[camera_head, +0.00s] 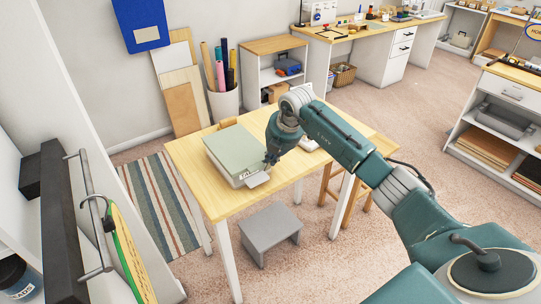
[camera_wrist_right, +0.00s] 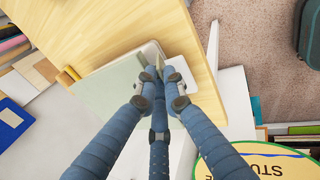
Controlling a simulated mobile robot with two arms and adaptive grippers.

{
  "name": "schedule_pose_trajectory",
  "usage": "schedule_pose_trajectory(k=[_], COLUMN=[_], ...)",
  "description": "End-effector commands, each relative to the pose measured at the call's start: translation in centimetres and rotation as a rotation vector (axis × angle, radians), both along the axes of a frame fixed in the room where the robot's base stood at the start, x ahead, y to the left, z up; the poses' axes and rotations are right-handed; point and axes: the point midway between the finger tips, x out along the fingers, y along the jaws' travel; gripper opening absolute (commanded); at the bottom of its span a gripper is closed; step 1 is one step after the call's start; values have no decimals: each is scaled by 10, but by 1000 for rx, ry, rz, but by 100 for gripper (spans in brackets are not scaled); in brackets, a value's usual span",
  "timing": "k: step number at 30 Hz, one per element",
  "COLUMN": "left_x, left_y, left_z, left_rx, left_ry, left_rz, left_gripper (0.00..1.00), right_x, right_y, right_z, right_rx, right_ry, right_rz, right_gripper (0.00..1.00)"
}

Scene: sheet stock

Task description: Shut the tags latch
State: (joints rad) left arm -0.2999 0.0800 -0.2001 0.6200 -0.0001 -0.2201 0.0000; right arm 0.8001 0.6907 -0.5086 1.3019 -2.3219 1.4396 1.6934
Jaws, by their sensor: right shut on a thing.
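A flat box with a grey-green lid (camera_head: 235,151) lies on the wooden table; in the right wrist view its lid (camera_wrist_right: 108,88) is left of my fingers. Small print on its front is too small to read. A pale flap (camera_head: 257,179) sticks out at its front right corner and also shows in the right wrist view (camera_wrist_right: 181,76); it looks like the latch. My right gripper (camera_head: 271,158) is at the box's right edge. In the right wrist view its blue fingers (camera_wrist_right: 158,76) close together beside the flap, hiding what they hold. My left gripper is not in view.
The wooden table (camera_head: 220,200) has bare room in front of the box. A small white object (camera_head: 308,144) lies behind my right wrist. A grey step stool (camera_head: 270,232) and a wooden stool (camera_head: 328,185) stand below. A white bin of rolls (camera_head: 224,100) stands behind.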

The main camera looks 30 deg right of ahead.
Motion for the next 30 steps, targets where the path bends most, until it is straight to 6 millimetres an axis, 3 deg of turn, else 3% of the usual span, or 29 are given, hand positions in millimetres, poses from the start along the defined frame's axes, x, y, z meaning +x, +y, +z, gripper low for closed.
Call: schedule_pose_trajectory(k=[10, 11, 12, 20, 30], left_x=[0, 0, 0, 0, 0], left_y=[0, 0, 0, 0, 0], left_z=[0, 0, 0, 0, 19], left_rx=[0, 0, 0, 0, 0], left_ry=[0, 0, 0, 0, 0], left_rz=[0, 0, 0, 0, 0], left_gripper=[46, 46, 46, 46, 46], right_x=[-2, -1, -1, -1, -9], right_y=[-2, -2, -2, -2, -2], right_z=[-2, -2, -2, -1, 20], right_rx=[-3, -3, -3, -3, -2], right_ry=[-2, -2, -2, -3, -3], right_rz=[-2, -2, -2, -2, -2], right_gripper=[0, 14, 17, 17, 17])
